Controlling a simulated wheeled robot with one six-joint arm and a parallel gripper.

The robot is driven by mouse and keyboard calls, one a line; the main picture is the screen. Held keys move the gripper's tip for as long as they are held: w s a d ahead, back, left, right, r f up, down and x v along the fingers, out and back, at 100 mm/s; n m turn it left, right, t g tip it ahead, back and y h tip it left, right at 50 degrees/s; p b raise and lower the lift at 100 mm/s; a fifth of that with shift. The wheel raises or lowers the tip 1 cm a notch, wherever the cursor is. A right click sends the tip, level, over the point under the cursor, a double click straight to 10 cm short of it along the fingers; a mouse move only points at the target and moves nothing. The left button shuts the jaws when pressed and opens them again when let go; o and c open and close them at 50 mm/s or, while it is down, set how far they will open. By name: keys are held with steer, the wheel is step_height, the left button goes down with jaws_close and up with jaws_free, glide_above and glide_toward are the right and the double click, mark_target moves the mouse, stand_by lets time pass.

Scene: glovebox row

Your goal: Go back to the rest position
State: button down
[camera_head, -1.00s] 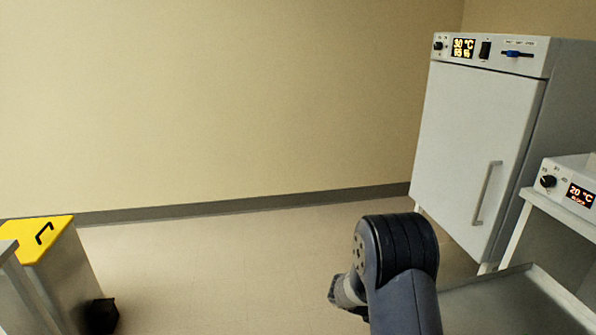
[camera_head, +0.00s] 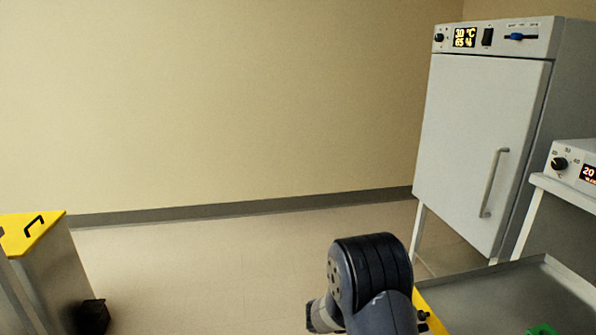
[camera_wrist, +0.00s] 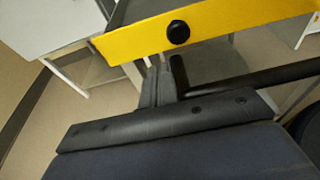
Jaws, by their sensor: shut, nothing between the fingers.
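My gripper (camera_wrist: 157,82) shows in the wrist view as two grey fingers, close together and empty, in front of the dark bolted palm bar. The fingertips lie just below a yellow panel (camera_wrist: 235,18) with a black knob (camera_wrist: 178,32). I cannot tell whether they touch it. In the head view my arm's rounded dark joint stands at the bottom centre right, and my fingers cannot be made out there. A yellow piece (camera_head: 432,312) with a black knob shows beside that joint, at the left edge of a grey tray (camera_head: 490,290).
A white incubator cabinet (camera_head: 475,150) stands at the right. A device with a display (camera_head: 575,170) sits on a white stand nearer me. A yellow-lidded bin (camera_head: 35,232) is at the left. A green thing (camera_head: 543,329) lies on the tray. The middle floor (camera_head: 200,260) is clear.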

steer(key=f+h+b, duration=0.1)
steer(key=h+b, duration=0.1)
steer(key=b, duration=0.2)
steer(key=shift+f+b, duration=0.35)
steer(key=shift+f, duration=0.05)
steer(key=shift+h, duration=0.3)
steer(key=shift+r, duration=0.15)
